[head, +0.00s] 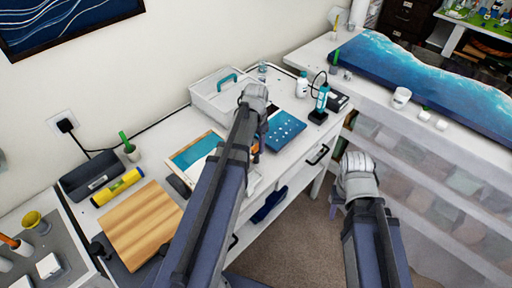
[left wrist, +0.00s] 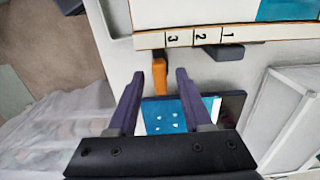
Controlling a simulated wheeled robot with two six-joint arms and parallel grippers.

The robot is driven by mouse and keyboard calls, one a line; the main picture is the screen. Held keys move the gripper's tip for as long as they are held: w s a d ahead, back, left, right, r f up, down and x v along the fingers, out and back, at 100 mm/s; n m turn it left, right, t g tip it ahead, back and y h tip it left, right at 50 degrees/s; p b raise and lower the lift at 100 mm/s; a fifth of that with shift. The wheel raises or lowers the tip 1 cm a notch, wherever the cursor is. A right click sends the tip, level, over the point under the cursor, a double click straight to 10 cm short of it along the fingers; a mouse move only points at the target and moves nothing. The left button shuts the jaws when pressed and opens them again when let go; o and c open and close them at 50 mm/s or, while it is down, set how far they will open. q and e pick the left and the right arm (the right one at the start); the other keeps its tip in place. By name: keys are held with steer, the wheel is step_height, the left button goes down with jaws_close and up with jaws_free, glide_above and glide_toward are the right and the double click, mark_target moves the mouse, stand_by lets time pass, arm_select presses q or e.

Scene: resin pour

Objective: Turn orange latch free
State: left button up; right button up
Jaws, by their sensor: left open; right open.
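The orange latch (left wrist: 159,76) is a small upright bar in the left wrist view, at the edge of a pale frame (left wrist: 207,38) marked 1, 2 and 3. My left gripper (left wrist: 160,82) is open, with one dark finger on each side of the latch; gaps show on both sides, and I see no clear contact. In the head view, a bit of orange (head: 256,150) shows beside my left arm, which hides most of the frame's right side and the left gripper. My right arm reaches in at the right, but its gripper's fingers are hidden.
A blue dotted board (head: 286,130) lies right of my left arm, near a white bin (head: 213,98) and bottles (head: 302,86). A wooden board (head: 140,222) and yellow roll (head: 117,187) are at left. A drawer handle (head: 318,155) sticks out in front.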

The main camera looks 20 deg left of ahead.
arm_select(q)
steer(key=shift+c, duration=0.2)
jaws_close()
stand_by(0.4)
